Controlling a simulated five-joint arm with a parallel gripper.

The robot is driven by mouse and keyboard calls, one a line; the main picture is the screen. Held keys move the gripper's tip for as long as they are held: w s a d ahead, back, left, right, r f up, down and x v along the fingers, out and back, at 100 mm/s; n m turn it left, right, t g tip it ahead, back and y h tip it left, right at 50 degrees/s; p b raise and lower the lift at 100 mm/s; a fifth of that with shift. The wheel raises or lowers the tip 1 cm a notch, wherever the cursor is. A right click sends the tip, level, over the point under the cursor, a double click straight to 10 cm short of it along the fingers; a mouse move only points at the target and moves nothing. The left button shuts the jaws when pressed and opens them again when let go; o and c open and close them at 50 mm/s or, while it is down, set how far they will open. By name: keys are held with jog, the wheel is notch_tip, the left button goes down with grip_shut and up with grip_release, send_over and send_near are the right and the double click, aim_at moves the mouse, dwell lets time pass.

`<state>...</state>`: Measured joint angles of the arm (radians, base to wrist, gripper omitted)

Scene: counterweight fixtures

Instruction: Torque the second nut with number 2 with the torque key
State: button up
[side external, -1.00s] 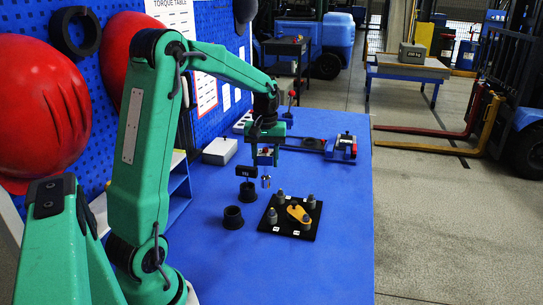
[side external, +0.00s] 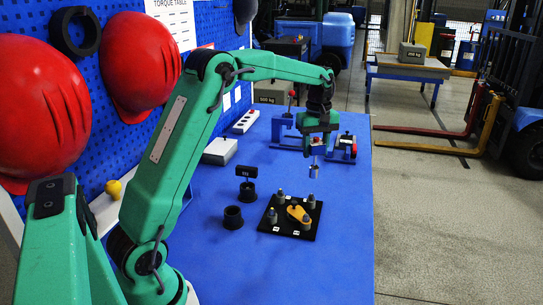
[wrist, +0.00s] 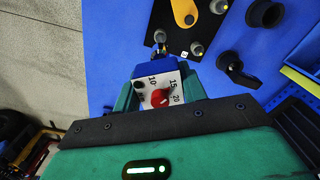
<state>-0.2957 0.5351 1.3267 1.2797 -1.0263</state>
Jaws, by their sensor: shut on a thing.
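My gripper (side external: 318,146) is shut on the torque key (side external: 314,170), a blue body with a silver socket pointing down. In the wrist view the key (wrist: 147,72) sits between the green fingers, with a white dial marked 10, 15, 20 and a red knob (wrist: 160,97). The black plate (side external: 284,231) carries several grey posts with nuts and a yellow piece (side external: 298,213). The key's socket is above the back right post (side external: 311,202) in the side view, apart from it. White number labels (side external: 295,233) lie on the plate, too small to read.
Two black cups (side external: 233,218) stand left of the plate, the rear one (side external: 247,193) with a tagged handle. A grey box (side external: 220,151) stands by the blue pegboard. The blue table in front is clear.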

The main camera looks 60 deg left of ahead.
aim_at(314, 166)
jog(key=shift+f, duration=0.1)
jog(key=shift+f, duration=2.45)
jog(key=shift+f, duration=1.6)
dwell(0.3)
jog(key=shift+m, duration=0.5)
jog(key=shift+m, duration=3.4)
jog(key=shift+m, duration=1)
